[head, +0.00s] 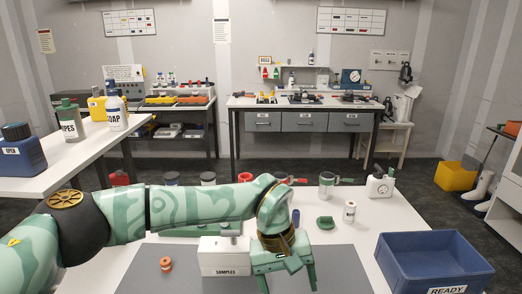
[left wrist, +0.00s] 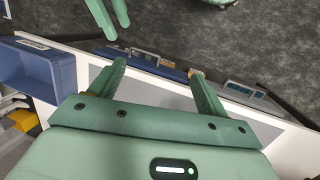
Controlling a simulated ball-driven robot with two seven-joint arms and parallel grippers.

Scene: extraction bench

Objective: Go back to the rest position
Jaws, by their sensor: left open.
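My left arm comes in from the left in the head view and reaches across the bench. My left gripper (head: 288,280) points down over the grey mat (head: 185,270), just right of the white SAMPLES box (head: 224,262). Its two fingers are spread apart with nothing seen between them. The left wrist view also shows the open left gripper (left wrist: 158,78), with the bench edge and dark floor beyond its fingers. Two green prongs at the top of that view look like my right gripper (left wrist: 110,16), cut off by the frame. The head view does not show it.
A blue READY crate (head: 397,271) stands at the right of the bench (head: 380,222). An orange item (head: 166,265) lies on the mat.

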